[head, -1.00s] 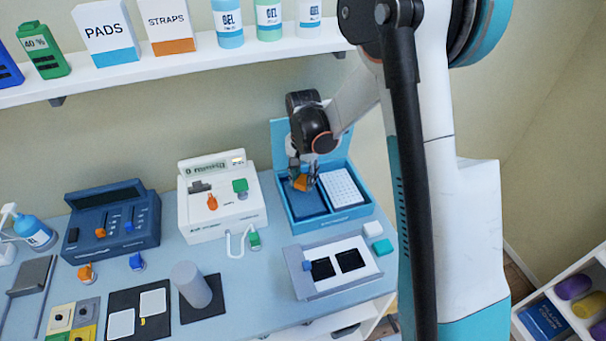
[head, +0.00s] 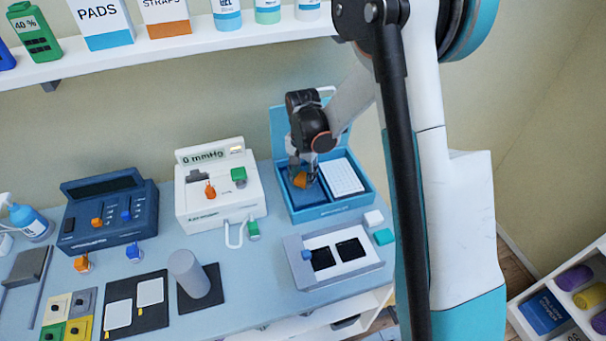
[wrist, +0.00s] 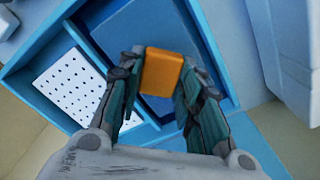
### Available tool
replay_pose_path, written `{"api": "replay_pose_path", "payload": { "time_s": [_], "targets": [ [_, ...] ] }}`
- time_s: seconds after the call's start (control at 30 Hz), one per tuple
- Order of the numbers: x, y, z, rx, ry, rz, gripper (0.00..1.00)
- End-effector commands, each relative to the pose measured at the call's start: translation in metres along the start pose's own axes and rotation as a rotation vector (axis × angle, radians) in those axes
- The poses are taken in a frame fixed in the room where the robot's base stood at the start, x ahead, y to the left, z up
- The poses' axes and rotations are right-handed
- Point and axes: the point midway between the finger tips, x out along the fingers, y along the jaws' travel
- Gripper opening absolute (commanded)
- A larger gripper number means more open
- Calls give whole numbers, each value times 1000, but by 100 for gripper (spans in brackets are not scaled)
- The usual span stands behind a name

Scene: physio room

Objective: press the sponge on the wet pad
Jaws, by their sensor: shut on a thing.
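The orange sponge (head: 300,180) is between the fingers of my gripper (head: 303,176), which is shut on it. It sits over the dark blue pad (head: 313,197) in the left compartment of the open blue box (head: 332,211). In the wrist view the sponge (wrist: 161,72) shows between both fingertips, with the blue pad (wrist: 135,38) behind it. I cannot tell whether the sponge touches the pad. My fingers hide part of the pad in the head view.
A white dotted plate (head: 343,177) fills the box's right compartment. A white gauge unit (head: 222,192) stands close left of the box. A grey tray (head: 333,253) with two black pads lies in front. The box lid (head: 290,125) stands up behind.

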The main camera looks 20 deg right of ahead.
Motion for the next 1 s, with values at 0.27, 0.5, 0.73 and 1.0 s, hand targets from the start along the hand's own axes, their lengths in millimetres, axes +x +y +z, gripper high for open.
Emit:
{"api": "replay_pose_path", "payload": {
  "time_s": [0.27,0.5,0.73,1.0],
  "targets": [
    [1,0,0,0,0,0,14],
    [4,0,0,0,0,0,14],
    [6,0,0,0,0,0,14],
    [9,0,0,0,0,0,14]
  ]
}}
